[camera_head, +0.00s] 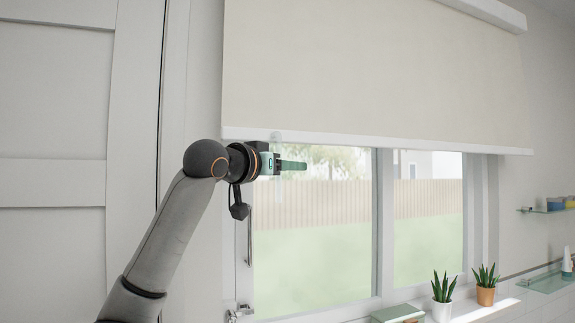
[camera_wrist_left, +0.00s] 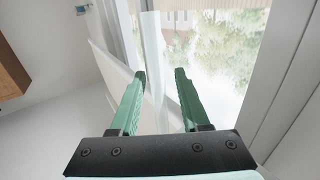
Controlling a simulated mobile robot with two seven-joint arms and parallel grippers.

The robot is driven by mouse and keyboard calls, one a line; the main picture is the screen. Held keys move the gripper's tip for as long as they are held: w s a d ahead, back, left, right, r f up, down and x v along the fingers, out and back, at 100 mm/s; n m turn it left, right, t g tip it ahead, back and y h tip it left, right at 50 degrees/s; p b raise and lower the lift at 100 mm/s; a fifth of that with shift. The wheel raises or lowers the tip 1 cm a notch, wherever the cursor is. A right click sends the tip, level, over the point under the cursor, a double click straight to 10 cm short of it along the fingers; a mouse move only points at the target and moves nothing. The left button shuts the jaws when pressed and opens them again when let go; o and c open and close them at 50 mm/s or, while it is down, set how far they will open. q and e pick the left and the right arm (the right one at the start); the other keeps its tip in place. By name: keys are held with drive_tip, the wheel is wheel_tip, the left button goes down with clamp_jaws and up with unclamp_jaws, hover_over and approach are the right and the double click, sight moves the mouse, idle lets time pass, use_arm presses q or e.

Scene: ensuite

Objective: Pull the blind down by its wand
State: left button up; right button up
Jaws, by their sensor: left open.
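The cream roller blind (camera_head: 370,70) covers the upper part of the window, with a white bottom rail (camera_head: 400,146). A pale, see-through wand (camera_head: 277,137) hangs from the rail near its left end. My left gripper (camera_head: 300,166) has green fingers pointing right, just below the rail, and they cross the wand in the head view. In the left wrist view my left gripper (camera_wrist_left: 160,73) is open. The pale wand (camera_wrist_left: 152,45) shows in the gap, nearer the left finger; I cannot tell whether it touches. My right gripper is not in view.
A window handle (camera_head: 250,237) is below the gripper on the left frame. A panelled door (camera_head: 55,160) is at left.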

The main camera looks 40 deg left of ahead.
use_arm(q)
clamp_jaws()
idle(1.4)
